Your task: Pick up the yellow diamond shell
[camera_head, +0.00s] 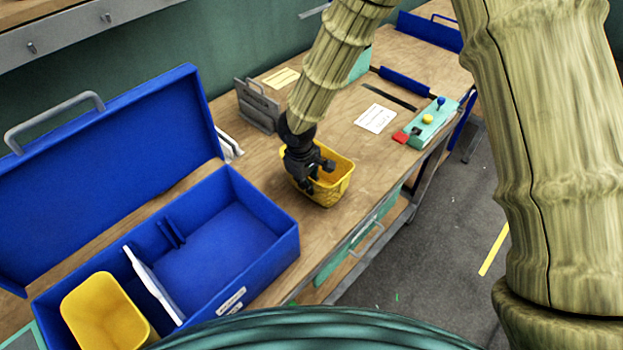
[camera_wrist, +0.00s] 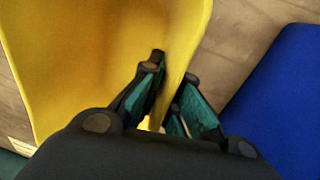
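The yellow diamond shell (camera_head: 337,185) is an open yellow bin with a patterned outer wall. It stands on the wooden workbench, to the right of the blue case. My gripper (camera_head: 318,178) points down at its near-left rim and hides part of it. In the wrist view, the fingers (camera_wrist: 174,72) straddle one wall of the shell (camera_wrist: 95,60), one finger inside and one outside. The fingertips are close together with the wall between them and look shut on it. The shell appears to rest on the bench.
An open blue case (camera_head: 262,205) stands left of the shell, with a smooth yellow bin (camera_head: 103,308) and a white divider inside. A grey holder (camera_head: 257,105) stands behind. A teal control box (camera_head: 430,125) and a paper sheet (camera_head: 376,118) lie right. The bench's front edge is close to the shell.

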